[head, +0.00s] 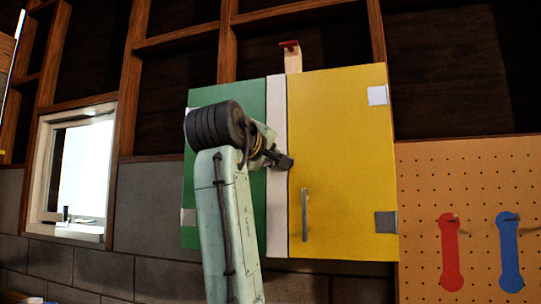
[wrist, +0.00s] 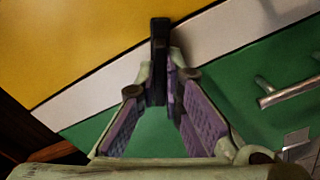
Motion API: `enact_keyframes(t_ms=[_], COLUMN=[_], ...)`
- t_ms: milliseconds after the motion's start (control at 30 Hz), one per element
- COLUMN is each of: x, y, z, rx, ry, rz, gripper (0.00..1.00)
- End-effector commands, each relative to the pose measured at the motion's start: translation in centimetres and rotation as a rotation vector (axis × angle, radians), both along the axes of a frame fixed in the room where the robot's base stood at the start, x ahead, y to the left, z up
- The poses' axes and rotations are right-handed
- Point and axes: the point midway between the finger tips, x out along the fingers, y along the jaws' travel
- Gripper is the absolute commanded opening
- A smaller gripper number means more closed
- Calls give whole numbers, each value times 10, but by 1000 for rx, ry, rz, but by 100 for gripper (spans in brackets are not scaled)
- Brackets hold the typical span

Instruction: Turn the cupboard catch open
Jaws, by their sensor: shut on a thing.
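The cupboard has a green door (head: 222,95) on the left and a yellow door (head: 340,130) on the right, with a white upright strip (head: 278,225) between them. Both doors look closed. In the wrist view a dark catch (wrist: 160,32) stands over the white strip (wrist: 95,89), beside the yellow door (wrist: 60,45). My gripper (wrist: 165,80) is shut on the catch, its purple pads on either side. In the head view my gripper (head: 272,155) is at the strip at mid-height; the catch is hard to tell from the fingertips there.
A metal handle (head: 304,214) is on the yellow door; another handle (wrist: 288,92) is on the green door, close to my gripper. A pegboard (head: 480,170) with red and blue tools hangs right. A window (head: 75,170) is left. A wooden block (head: 292,60) stands atop the cupboard.

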Motion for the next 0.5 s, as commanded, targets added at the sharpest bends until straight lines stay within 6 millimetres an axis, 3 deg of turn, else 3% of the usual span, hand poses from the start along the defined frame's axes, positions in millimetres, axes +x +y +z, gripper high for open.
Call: enact_keyframes(t_ms=[500], x=[0], y=[1], z=[0], rx=[468], ry=[-151], rz=[2], gripper=[0])
